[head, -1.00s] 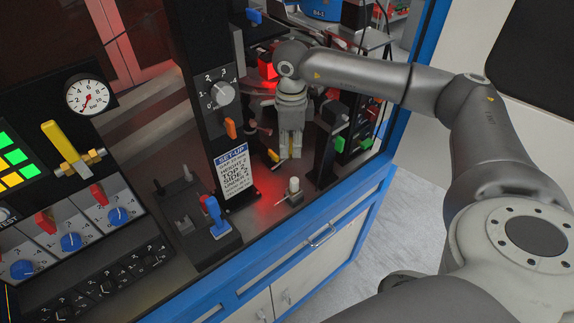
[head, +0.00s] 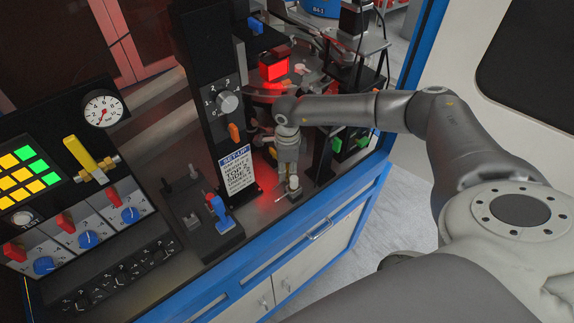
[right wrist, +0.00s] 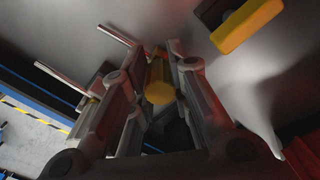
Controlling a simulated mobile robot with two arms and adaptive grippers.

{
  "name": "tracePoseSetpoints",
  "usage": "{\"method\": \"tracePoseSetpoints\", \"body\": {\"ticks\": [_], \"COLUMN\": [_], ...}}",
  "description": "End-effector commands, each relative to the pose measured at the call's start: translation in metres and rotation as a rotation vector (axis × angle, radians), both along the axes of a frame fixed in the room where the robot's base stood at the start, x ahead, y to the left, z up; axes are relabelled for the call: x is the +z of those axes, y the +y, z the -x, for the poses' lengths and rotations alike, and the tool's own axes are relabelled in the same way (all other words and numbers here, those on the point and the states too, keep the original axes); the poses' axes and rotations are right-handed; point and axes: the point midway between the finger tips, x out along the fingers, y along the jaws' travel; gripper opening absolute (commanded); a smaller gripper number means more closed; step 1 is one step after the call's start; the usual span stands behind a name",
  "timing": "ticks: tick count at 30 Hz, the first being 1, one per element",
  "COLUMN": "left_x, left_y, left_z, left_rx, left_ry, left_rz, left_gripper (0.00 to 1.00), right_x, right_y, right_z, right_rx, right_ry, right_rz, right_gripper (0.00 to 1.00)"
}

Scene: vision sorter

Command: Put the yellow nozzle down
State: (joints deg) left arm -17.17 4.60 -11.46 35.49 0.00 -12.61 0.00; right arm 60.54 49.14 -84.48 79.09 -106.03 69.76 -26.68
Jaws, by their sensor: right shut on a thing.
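My right gripper (head: 287,176) points down over the dark bench top, close to a small white-topped post (head: 294,183) near the bench's front edge. In the head view I cannot tell whether it touches the post. The right wrist view shows the gripper (right wrist: 157,95) shut on the yellow nozzle (right wrist: 159,83), which lies between the two fingers. In the head view the nozzle is too hidden by the fingers to make out. My left gripper is not in view.
A black column with a dial (head: 228,102) and a set-up sign (head: 239,167) stand left of the gripper. Another yellow piece (right wrist: 247,25) shows in the right wrist view. A red-lit block (head: 273,67) is behind. A blue-handled lever (head: 218,206) stands at the front left.

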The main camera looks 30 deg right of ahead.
Motion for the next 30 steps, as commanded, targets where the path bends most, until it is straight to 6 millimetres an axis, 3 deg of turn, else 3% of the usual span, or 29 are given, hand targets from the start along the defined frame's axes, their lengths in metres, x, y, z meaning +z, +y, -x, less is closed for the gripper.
{"method": "tracePoseSetpoints", "body": {"ticks": [7, 8, 10, 21, 23, 30], "left_x": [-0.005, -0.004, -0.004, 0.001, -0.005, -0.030], "left_y": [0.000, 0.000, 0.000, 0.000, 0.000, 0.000], "left_z": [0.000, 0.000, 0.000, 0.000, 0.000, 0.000], "left_rx": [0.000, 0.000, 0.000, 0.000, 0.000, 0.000], "left_ry": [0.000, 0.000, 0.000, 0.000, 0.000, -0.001], "left_rz": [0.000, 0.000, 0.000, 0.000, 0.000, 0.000], "left_gripper": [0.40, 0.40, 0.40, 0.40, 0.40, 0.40], "right_x": [-0.005, -0.004, -0.003, 0.002, 0.005, 0.051], "right_y": [0.000, 0.000, 0.000, 0.000, 0.000, -0.001], "right_z": [0.000, 0.000, 0.000, 0.000, -0.001, -0.001], "right_rx": [0.000, 0.000, 0.000, 0.000, 0.000, 0.000], "right_ry": [0.000, 0.000, 0.000, 0.000, -0.002, -0.006], "right_rz": [0.000, 0.000, 0.000, 0.000, -0.001, -0.001], "right_gripper": [0.00, 0.20, 0.27, 0.27, 0.27, 0.27]}}
